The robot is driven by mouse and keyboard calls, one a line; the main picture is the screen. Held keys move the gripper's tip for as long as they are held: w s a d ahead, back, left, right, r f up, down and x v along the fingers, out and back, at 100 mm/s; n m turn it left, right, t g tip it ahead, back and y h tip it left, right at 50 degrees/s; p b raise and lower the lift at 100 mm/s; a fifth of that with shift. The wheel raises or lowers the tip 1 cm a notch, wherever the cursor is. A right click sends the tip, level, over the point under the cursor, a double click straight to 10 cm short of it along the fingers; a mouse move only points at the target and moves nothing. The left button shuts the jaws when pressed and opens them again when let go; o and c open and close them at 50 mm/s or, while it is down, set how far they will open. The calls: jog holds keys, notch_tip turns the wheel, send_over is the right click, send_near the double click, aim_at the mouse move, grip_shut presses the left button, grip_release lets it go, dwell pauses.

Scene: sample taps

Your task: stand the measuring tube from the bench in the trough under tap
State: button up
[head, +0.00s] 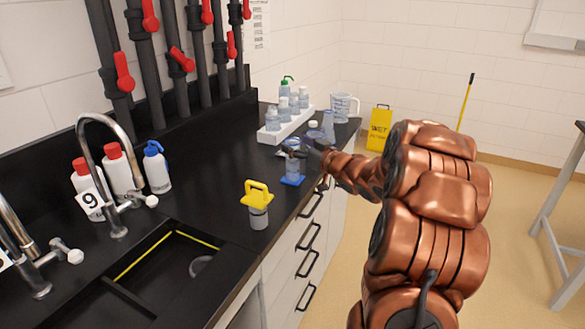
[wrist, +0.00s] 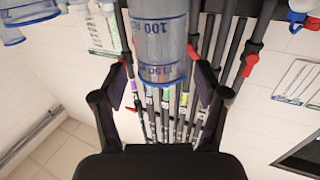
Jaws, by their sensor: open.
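The measuring tube (head: 292,170) is clear with a blue foot and stands upright near the bench's front edge. In the wrist view the tube (wrist: 160,45) shows blue markings and a rim, with fingers on either side of its rim end. My gripper (head: 298,148) is at the tube's top; it is open, with visible gaps beside the tube in the wrist view (wrist: 165,95). The black trough (head: 215,243) is sunk in the bench at lower left, with a yellow line inside. A curved metal tap (head: 108,124) by a 9 label rises behind it.
Capped bottles (head: 122,170) stand behind the trough. A white rack of bottles (head: 287,124) and a clear jug (head: 343,106) are beyond the tube. The bench between jar and tube is clear.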

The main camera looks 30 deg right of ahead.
jog(key=shift+w+a, duration=0.2)
jog(key=shift+w, duration=0.85)
jog(key=shift+c, duration=0.2)
jog(key=c, duration=1.3)
